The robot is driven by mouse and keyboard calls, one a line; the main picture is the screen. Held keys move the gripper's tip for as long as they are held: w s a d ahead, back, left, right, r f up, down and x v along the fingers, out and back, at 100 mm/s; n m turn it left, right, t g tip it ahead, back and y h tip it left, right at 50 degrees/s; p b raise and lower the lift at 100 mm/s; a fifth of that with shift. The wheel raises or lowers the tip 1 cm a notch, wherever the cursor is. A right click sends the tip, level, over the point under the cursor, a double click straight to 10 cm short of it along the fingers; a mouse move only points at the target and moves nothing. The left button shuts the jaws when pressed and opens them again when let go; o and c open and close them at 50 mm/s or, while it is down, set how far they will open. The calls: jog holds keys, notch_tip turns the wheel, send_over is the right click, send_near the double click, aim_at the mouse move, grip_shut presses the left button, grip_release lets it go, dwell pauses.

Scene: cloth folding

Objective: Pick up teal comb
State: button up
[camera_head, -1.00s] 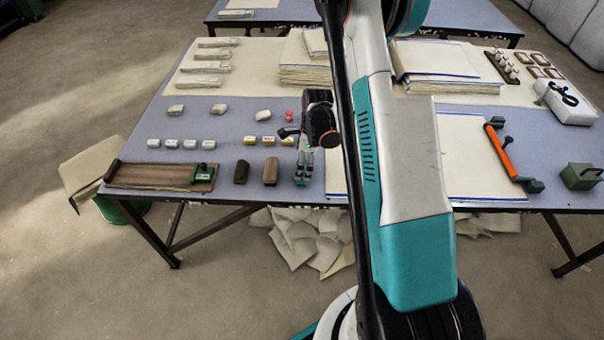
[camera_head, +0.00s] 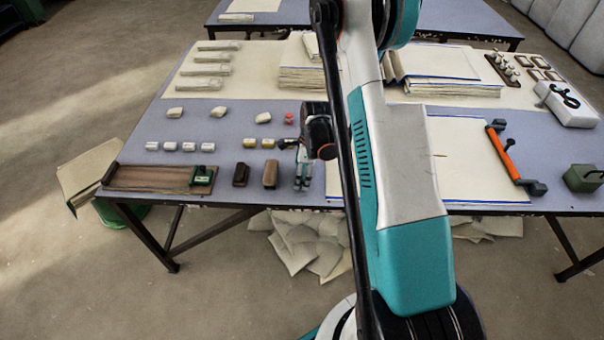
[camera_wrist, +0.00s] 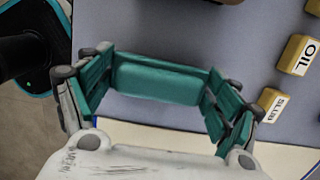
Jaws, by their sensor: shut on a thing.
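The teal comb (camera_wrist: 158,83) shows in the wrist view as a smooth teal bar lying crosswise between the two fingers. My gripper (camera_wrist: 160,76) is shut on it, with a teal-padded finger at each end of the bar. Its teeth cannot be made out. In the head view my gripper (camera_head: 302,178) is low over the front edge of the table, just right of two brown blocks. The comb cannot be clearly told from the fingers there. Whether the comb still touches the table is not clear.
Brown blocks (camera_head: 270,174) stand just left of my gripper. Small labelled blocks, one marked OIL (camera_wrist: 297,55), lie nearby. A wooden board with a green clamp (camera_head: 202,177) is farther left. Cream sheets (camera_head: 470,160) and an orange-handled tool (camera_head: 505,155) lie right.

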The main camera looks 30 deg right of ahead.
jog(key=shift+r, duration=0.1)
notch_tip(320, 180, up, 20)
jog(key=p, duration=0.5)
jog(key=shift+p, duration=0.4)
